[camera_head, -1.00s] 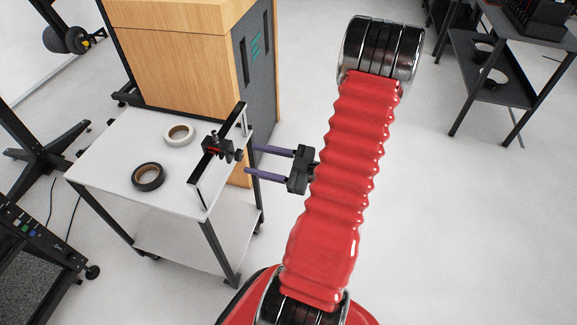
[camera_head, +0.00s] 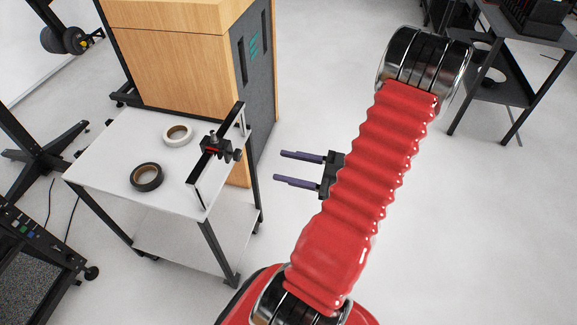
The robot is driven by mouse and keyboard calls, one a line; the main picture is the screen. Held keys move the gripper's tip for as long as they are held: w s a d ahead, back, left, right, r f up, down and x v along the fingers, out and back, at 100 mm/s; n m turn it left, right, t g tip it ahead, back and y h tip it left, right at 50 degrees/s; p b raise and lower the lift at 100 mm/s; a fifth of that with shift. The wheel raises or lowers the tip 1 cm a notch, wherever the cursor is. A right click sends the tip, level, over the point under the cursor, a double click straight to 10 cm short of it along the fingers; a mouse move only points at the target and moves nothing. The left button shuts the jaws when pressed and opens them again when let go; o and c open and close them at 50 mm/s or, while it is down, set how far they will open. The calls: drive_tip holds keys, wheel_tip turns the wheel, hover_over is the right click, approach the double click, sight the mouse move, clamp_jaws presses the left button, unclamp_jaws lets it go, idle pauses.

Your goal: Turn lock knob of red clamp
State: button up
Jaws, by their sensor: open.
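The clamp (camera_head: 217,146) sits on a dark rail above the right edge of the white table. It has a small red part and a dark body. Its dark lock knob (camera_head: 237,155) sticks out on the right side, facing my gripper. My gripper (camera_head: 279,166) is open, its two purple fingers pointing left. It is empty and stands apart to the right of the knob, with bare floor between them. The gripper's base is partly hidden behind my red arm.
A black tape roll (camera_head: 147,177) and a white tape roll (camera_head: 178,135) lie on the white table (camera_head: 110,150). The dark rail (camera_head: 196,181) runs along its right edge. A wooden cabinet (camera_head: 170,70) stands behind. The floor right of the table is clear.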

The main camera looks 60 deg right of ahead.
sight(240, 156)
drive_tip(key=n, duration=3.1)
drive_tip(key=shift+s+d+n, duration=0.15)
drive_tip(key=shift+s+n, duration=0.15)
drive_tip(key=shift+s, duration=0.1)
drive_tip(key=shift+w, duration=0.1)
drive_tip(key=shift+x, duration=6.85)
drive_tip(key=shift+c, duration=0.6)
